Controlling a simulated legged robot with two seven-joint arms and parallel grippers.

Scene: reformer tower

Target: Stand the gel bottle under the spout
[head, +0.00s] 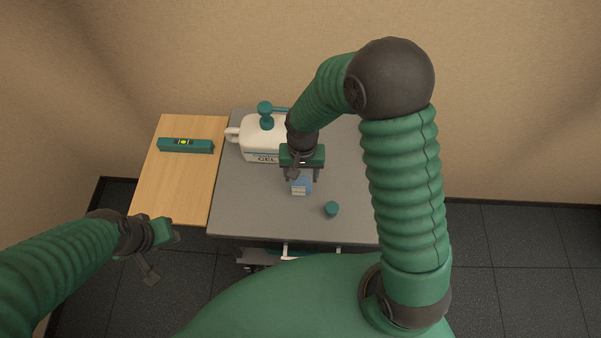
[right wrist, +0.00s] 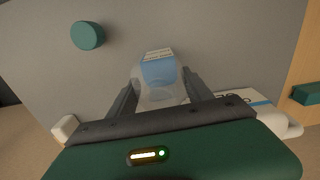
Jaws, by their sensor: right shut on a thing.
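The gel bottle (head: 301,187), a small clear bottle with a blue and white label, is between the fingers of my right gripper (head: 301,176), which is shut on it. The right wrist view shows the bottle (right wrist: 158,72) between both fingers. I cannot tell whether it touches the table. A big white jug marked GEL (head: 262,150) stands behind and left of it, with a green pump head (head: 265,108).
A green cap (head: 331,209) sits on the grey table (head: 240,212), right of the bottle; it also shows in the right wrist view (right wrist: 87,36). A green level (head: 186,146) lies on the wooden board (head: 160,190) at left. The table's front left is clear.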

